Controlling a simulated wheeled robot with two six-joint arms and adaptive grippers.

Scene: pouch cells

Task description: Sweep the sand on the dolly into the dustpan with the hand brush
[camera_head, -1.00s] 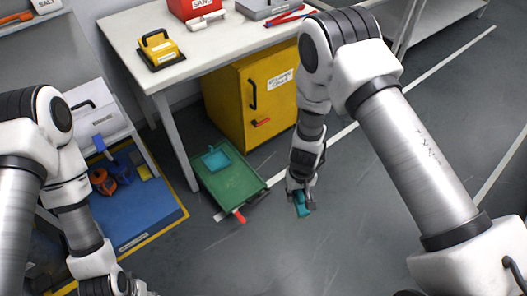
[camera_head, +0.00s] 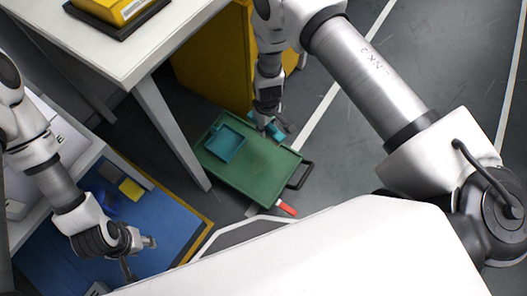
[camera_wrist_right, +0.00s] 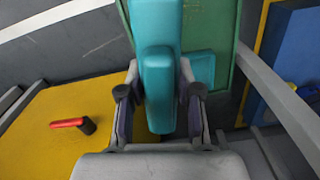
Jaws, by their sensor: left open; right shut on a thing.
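The green dolly (camera_head: 262,180) stands on the floor, with a teal dustpan (camera_head: 222,145) lying flat at its left end. My right gripper (camera_head: 275,124) is over the dolly's far edge, right of the dustpan, shut on the teal hand brush (camera_head: 278,134). In the right wrist view the brush (camera_wrist_right: 158,75) stands lengthwise between the fingers of my right gripper (camera_wrist_right: 158,95); teal beside it is probably the dustpan (camera_wrist_right: 201,66). The green dolly (camera_wrist_right: 215,25) shows behind. I cannot make out sand. My left gripper (camera_head: 142,256) is open and empty above the blue mat.
A white table (camera_head: 130,50) with a leg left of the dolly stands close by. A yellow cabinet (camera_head: 205,80) is behind the dolly. The blue mat (camera_head: 170,215) lies at left. The dolly has a black handle (camera_head: 302,176) and a red part (camera_head: 287,209). Floor at right is clear.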

